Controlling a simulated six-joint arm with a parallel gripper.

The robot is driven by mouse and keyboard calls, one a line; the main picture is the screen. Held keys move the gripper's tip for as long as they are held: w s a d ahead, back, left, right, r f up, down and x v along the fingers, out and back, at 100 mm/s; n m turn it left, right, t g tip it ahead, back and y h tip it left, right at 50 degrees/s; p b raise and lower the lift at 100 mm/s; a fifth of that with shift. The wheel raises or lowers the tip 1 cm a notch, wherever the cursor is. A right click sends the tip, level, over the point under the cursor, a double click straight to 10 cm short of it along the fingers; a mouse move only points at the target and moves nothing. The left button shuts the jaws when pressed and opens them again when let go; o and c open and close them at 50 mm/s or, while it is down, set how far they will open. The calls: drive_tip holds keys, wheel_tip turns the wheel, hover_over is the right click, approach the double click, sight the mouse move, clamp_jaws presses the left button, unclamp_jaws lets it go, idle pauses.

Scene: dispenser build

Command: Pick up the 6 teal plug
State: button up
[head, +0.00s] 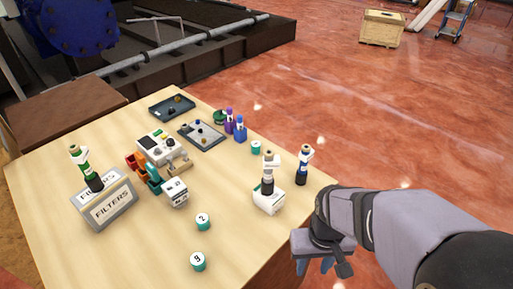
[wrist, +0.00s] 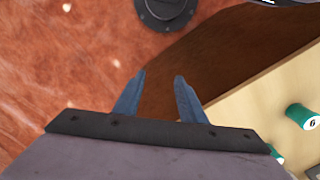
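A teal plug (wrist: 298,114) with a white top marked with what looks like a 6 is at the right edge of the wrist view. In the head view, a teal plug (head: 198,263) near the table's front carries a mark that reads like 9, possibly a turned 6. Another teal plug (head: 203,222) behind it reads 2. A third teal plug (head: 256,148) stands farther back, its mark unreadable. My gripper (head: 314,267) is off the table's right edge, over the floor, apart from all plugs. Its blue fingers are spread and empty in the wrist view (wrist: 160,80).
On the wooden table (head: 130,250), white blocks (head: 268,203) and (head: 176,194), dark bottles (head: 303,168), a FILTERS box (head: 108,205), a white machine (head: 155,147) and grey trays (head: 202,136) stand farther back. The table's right front edge lies between my gripper and the plugs.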

drive_tip(key=o, duration=0.3)
drive_tip(key=shift+o, duration=0.2)
